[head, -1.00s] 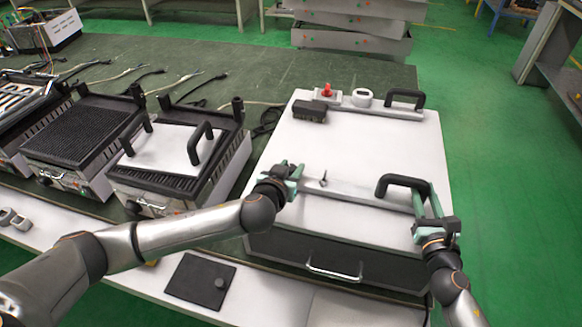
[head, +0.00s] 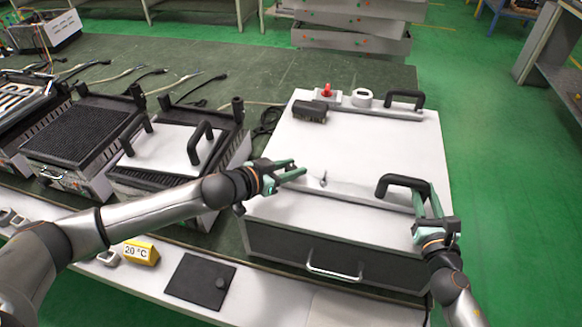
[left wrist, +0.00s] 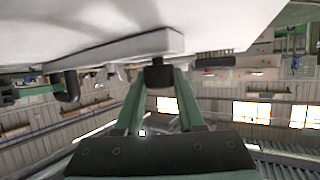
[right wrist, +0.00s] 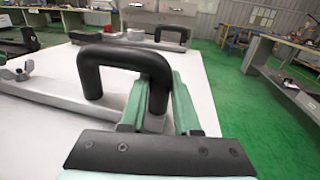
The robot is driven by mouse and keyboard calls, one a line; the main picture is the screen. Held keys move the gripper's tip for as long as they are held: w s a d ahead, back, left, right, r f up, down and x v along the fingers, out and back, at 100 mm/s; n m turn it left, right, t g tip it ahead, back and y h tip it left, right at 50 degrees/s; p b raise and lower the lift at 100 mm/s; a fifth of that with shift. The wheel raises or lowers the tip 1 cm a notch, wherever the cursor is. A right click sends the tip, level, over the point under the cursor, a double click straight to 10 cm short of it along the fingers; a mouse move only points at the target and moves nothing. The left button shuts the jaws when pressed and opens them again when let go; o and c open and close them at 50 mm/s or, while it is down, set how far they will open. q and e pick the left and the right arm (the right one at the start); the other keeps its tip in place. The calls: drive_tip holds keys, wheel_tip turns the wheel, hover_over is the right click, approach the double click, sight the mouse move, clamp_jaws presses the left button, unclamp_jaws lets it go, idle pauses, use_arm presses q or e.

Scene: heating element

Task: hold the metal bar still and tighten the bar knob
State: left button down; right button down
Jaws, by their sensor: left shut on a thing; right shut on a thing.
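The metal bar (head: 372,200) lies across the front part of the white box top. Its black handle (head: 402,181) stands at the bar's right end. My right gripper (head: 429,200) is shut on the handle's right leg; the right wrist view shows the leg of the handle (right wrist: 95,72) between its fingers. My left gripper (head: 302,170) is at the bar's left end. In the left wrist view its fingers are shut on the small black bar knob (left wrist: 158,74), right at the end of the bar (left wrist: 140,44). In the head view the fingers hide the knob.
A small wing-shaped fastener (head: 323,179) stands on the bar near my left fingers. At the back of the box are a second handle (head: 405,97), a red switch (head: 327,90) and a black block (head: 309,111). A grill with a plate (head: 165,150) stands at left.

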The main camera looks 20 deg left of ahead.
use_arm(q)
drive_tip(key=shift+s+d+r+m+g+h, duration=0.1)
drive_tip(key=shift+d+m+g+h, duration=0.15)
drive_tip(key=shift+m+g+h, duration=0.5)
drive_tip(key=shift+d+m+g+h, duration=0.25)
drive_tip(key=shift+m+g+h, duration=0.2)
drive_tip(key=shift+m+h, duration=0.45)
drive_tip(key=shift+a+m+g+h, duration=0.15)
drive_tip(key=shift+m+g+h, duration=0.45)
drive_tip(key=shift+m+g, duration=0.25)
drive_tip(key=shift+a+m+g+h, duration=0.15)
drive_tip(key=shift+m+g+h, duration=0.4)
drive_tip(key=shift+m+g, duration=0.3)
drive_tip(key=shift+w+m+g+h, duration=0.1)
drive_tip(key=shift+m+g+h, duration=0.25)
drive_tip(key=shift+m+g, duration=0.85)
drive_tip(key=shift+w+m+g+h, duration=0.1)
drive_tip(key=shift+m+g+h, duration=0.25)
drive_tip(key=shift+m+g, duration=0.85)
drive_tip(key=shift+s+m+g, duration=0.2)
drive_tip(key=shift+m+g, duration=0.05)
drive_tip(key=shift+g, duration=0.35)
drive_tip(key=c, duration=0.5)
unclamp_jaws()
drive_tip(key=shift+a, duration=0.2)
